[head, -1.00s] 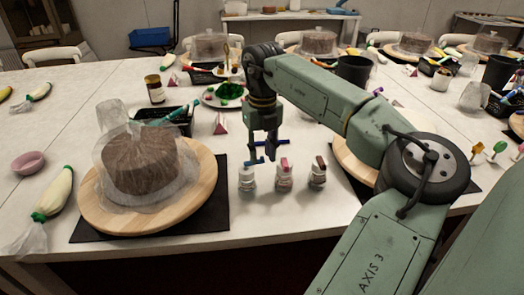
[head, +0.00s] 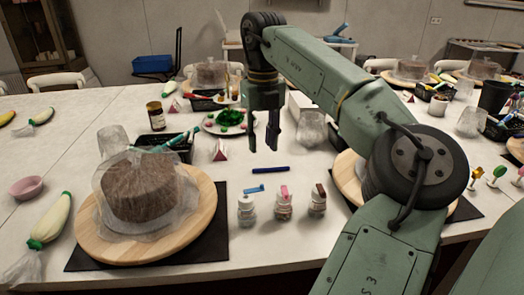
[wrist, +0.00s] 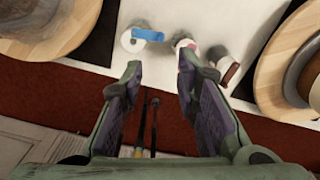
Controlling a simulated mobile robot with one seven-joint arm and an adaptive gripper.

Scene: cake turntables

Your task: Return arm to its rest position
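My gripper (head: 262,146) hangs above the table with its two fingers apart. Nothing is between them. In the wrist view, my gripper (wrist: 157,72) is also open and empty. Three small jars stand in a row below it in the head view: one with a blue lid (head: 255,188), one with a pink lid (head: 284,192) and one with a dark red lid (head: 320,190). The blue lid (wrist: 148,35) also shows at the top of the wrist view. My arm reaches in from the right, bent at the elbow.
A covered chocolate cake (head: 140,188) stands on a wooden turntable (head: 195,225) at left. A second turntable (head: 347,180) is partly behind my arm. A blue marker (head: 270,170) lies behind the jars. A plate with green decoration (head: 228,122) is farther back.

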